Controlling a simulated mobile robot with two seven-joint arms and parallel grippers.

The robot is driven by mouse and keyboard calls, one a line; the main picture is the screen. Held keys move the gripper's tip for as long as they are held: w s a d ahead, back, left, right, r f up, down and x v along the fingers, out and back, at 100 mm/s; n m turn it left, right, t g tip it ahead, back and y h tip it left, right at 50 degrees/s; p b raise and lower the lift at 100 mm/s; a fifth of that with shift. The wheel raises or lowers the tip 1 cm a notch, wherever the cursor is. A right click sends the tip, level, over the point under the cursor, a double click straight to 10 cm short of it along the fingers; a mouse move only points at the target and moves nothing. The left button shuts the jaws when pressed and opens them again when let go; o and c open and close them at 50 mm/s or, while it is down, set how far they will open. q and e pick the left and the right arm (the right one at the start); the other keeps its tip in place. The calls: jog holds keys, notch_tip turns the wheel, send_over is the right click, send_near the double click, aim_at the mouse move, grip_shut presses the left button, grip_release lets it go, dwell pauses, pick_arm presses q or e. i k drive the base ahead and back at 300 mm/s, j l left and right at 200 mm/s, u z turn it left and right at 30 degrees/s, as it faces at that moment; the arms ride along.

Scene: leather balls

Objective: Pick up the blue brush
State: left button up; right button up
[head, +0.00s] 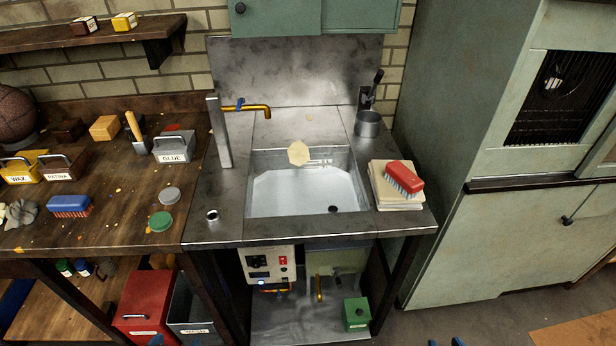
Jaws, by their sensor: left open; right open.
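The blue brush (70,206) lies on the wooden workbench at the left, bristles down, near the bench's front edge. Its bristles look reddish. My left gripper (155,341) barely shows at the bottom edge, in front of the red box and well below and right of the brush. My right gripper (446,342) shows only as blue fingertips at the bottom edge, right of the sink. They are apart, with nothing seen between them. Neither gripper is near the blue brush, and most of both is out of frame.
A grey crumpled lump (18,213) lies left of the brush; yellow (22,176) and brown (62,174) labelled caddies stand behind it. Green (160,221) and grey (169,194) lids lie to the right. A red brush (404,179) rests on a pale stack beside the sink (300,190).

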aim_at(67, 206)
jog(key=u, duration=1.55)
jog(key=i+j, duration=0.4)
jog(key=j, duration=0.15)
jog(key=i+j, duration=0.4)
jog(key=i+j+z, duration=0.15)
jog(key=j+z, duration=0.25)
jog(key=i+j+z, duration=0.1)
jog(key=z, duration=0.3)
jog(key=j, duration=0.1)
